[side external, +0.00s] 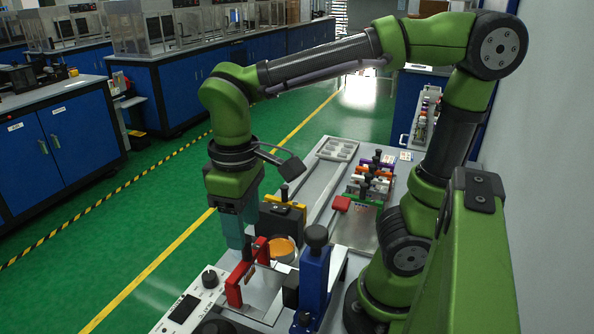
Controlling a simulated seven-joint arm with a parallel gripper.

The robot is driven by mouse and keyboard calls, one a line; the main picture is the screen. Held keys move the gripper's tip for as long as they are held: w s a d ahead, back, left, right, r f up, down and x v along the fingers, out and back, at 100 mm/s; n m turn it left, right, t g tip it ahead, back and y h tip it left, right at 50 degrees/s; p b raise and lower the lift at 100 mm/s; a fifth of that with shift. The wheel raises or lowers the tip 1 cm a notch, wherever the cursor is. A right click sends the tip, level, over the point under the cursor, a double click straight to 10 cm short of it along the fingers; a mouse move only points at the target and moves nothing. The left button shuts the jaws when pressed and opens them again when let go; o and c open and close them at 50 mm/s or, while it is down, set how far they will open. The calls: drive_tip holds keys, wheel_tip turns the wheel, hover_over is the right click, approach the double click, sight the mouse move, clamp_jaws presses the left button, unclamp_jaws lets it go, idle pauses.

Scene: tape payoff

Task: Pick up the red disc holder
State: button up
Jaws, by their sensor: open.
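A red bracket-shaped piece (234,289), which looks like the red disc holder, stands on the machine plate at the front of the bench. Its far end (262,252) rises beside an orange-rimmed disc (281,247). My gripper (237,238) points down with teal fingers, just above and left of the red piece's far end. The gap between the fingers is hard to see from this side, and nothing shows held in them. I cannot tell whether the fingers touch the red piece.
A blue upright with a black knob (315,268) stands close right of the red piece. A control box (193,302) is at front left. A grey tray (338,150) lies farther back.

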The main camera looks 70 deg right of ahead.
sight(248, 262)
wheel_tip(248, 262, down, 5)
drive_tip(key=shift+d+f, duration=0.1)
drive_tip(key=shift+d, duration=0.05)
drive_tip(key=shift+c, duration=0.3)
clamp_jaws()
